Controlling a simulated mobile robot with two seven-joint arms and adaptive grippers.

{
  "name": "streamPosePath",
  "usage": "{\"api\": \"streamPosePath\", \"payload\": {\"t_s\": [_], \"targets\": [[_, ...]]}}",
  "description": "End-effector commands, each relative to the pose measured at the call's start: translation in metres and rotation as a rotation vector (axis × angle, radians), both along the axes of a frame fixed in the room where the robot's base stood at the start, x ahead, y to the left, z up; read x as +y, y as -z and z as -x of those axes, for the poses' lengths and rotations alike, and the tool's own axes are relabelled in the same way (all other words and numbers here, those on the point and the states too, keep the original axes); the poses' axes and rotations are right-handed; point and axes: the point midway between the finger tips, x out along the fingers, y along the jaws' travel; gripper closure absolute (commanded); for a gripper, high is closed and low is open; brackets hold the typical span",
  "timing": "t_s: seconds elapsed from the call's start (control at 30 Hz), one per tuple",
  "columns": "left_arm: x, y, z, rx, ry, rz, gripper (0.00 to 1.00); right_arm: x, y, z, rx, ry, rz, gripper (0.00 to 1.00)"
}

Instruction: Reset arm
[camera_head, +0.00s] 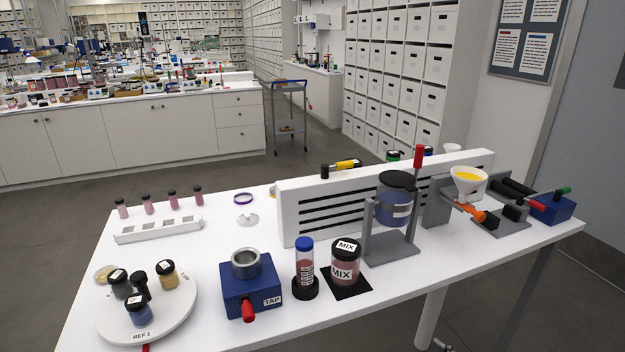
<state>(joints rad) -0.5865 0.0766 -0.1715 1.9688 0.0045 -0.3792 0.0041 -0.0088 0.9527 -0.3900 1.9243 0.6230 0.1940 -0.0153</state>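No gripper or arm of mine shows in the head view. The white table (205,260) stands in front of me with lab items on it. A blue TAP device (240,292) with a metal cup and a red handle stands near the front. Beside it stand a blue-capped tube (304,270) in a black base and a black-lidded MIX jar (345,264) on a black pad. A white round turntable (180,308) marked REF 1 holds several small black-lidded jars at the front left.
A white slotted panel (440,164) runs along the back right. A blue jar (395,205) sits in a grey stand with a red-tipped lever. A white funnel (468,183) with yellow powder is further right. A white rack (158,229) lies at the left. The front right tabletop is clear.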

Motion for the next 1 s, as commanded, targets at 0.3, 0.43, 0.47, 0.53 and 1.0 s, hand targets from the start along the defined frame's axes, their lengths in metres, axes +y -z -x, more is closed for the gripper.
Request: {"api": "streamPosePath", "payload": {"t_s": [0.3, 0.43, 0.47, 0.53, 1.0], "targets": [[0.002, -0.011, -0.010, -0.018, 0.013, -0.005, 0.60, 0.014, 0.098, 0.066, 0.231, 0.151, 0.151, 0.25], [0.000, -0.011, -0.006, -0.008, 0.015, -0.001, 0.60, 0.015, 0.141, 0.115, 0.376, 0.271, 0.187, 0.25], [-0.001, -0.011, -0.004, -0.005, 0.015, 0.000, 0.60, 0.015, 0.150, 0.128, 0.412, 0.304, 0.192, 0.25], [-0.002, -0.012, -0.002, -0.002, 0.015, 0.003, 0.60, 0.015, 0.168, 0.160, 0.493, 0.375, 0.195, 0.25], [-0.002, -0.019, -0.003, -0.010, 0.013, 0.004, 0.60, 0.024, 0.192, 0.230, 0.646, 0.536, 0.125, 0.25]]}}
